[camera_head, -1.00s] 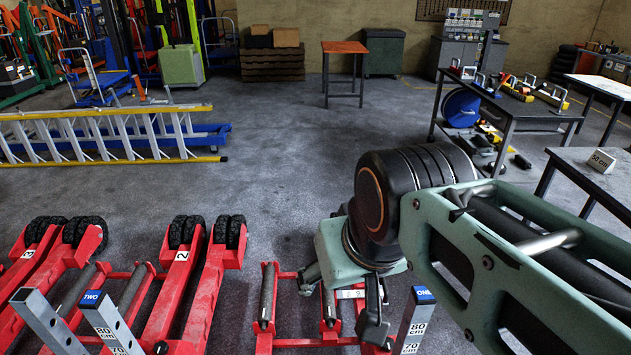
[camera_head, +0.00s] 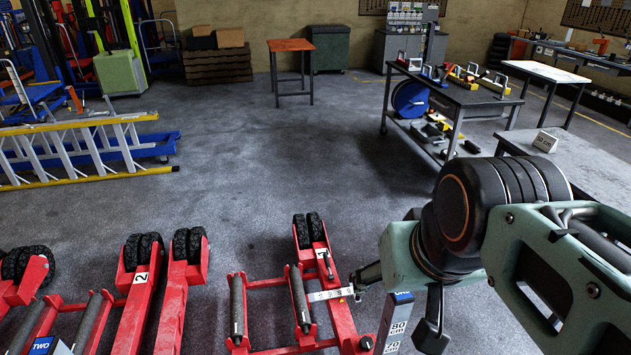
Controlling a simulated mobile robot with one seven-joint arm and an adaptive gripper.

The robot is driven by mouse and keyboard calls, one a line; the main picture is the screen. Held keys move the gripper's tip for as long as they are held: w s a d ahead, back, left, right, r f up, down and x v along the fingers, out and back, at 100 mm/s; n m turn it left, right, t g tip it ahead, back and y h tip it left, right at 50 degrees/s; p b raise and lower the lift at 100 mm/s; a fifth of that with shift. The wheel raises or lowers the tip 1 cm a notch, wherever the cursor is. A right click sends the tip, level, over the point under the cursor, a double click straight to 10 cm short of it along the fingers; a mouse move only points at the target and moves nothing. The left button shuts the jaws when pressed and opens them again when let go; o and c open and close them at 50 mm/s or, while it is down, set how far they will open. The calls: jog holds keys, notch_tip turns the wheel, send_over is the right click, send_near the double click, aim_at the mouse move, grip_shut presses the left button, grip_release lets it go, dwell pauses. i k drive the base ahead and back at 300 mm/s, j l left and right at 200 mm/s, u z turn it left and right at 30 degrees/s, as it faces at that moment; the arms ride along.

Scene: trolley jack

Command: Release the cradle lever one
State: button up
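The red cradle jack one (camera_head: 346,318) stands on the floor at the bottom centre of the head view, with two dark rollers and a white "1" label by its wheels. A silver lever-like bar (camera_head: 325,295) reaches from its right roller towards my gripper. My gripper (camera_head: 362,286) is beside the right side of this jack, at the bar's right end. I cannot tell whether it touches the bar. One dark finger-like part points left to the bar, and another dark part hangs lower right. The fingertips are too small and partly hidden to tell their opening.
A grey post (camera_head: 397,318) with a blue top and centimetre marks stands close below my gripper. Red jack two (camera_head: 140,300) is to the left. A ladder (camera_head: 85,150) lies at the left. A grey table (camera_head: 585,180) is at the right. The middle floor is clear.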

aim_at(328, 264)
jog(key=k+l+u, duration=0.1)
jog(key=l, duration=0.2)
jog(key=k+l+u, duration=0.1)
jog(key=l, duration=0.25)
jog(key=k+l+u, duration=0.1)
jog(key=l+z, duration=0.15)
jog(key=i+l+z, duration=0.15)
jog(key=l, duration=0.3)
jog(key=i+l+z, duration=0.1)
jog(key=l, duration=0.35)
jog(key=i+l+z, duration=0.15)
jog(key=l, duration=0.25)
jog(key=i+l+z, duration=0.2)
jog(key=i+l, duration=0.4)
jog(key=i+l+u, duration=0.2)
jog(key=i, duration=0.35)
jog(key=i+l+u, duration=0.1)
jog(key=i+u, duration=0.15)
jog(key=i, duration=0.3)
jog(key=i+u, duration=0.15)
jog(key=i, duration=1.1)
